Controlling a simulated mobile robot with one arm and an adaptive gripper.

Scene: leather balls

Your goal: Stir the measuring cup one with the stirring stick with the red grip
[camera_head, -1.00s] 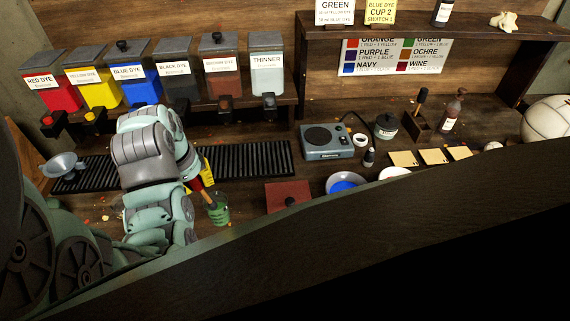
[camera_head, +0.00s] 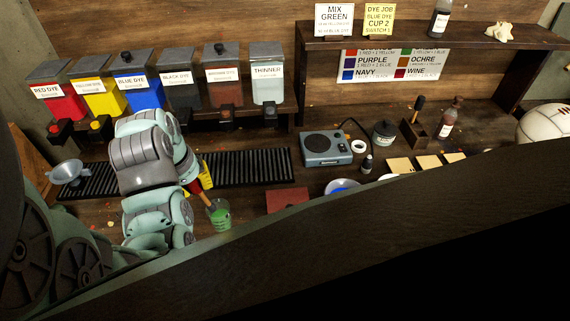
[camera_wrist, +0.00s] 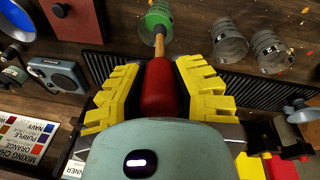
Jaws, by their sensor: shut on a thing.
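My gripper (camera_wrist: 160,84) is shut on the red grip (camera_wrist: 158,92) of the stirring stick, with yellow fingers on both sides. The stick's wooden shaft (camera_wrist: 159,46) runs down into a clear measuring cup (camera_wrist: 157,20) with green content. The shaft's lower end is inside that cup, and its contact with the bottom cannot be told. In the head view the green cup (camera_head: 219,217) stands on the bench just right of my arm, and the red grip (camera_head: 200,189) leans toward it. My arm hides most of the gripper there. The cup's number is not readable.
Two clear empty-looking cups (camera_wrist: 231,43) (camera_wrist: 271,51) stand beside the green cup in the wrist view. A black slatted grate (camera_head: 245,167) runs behind. A dark beam (camera_head: 330,225) blocks the near bench.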

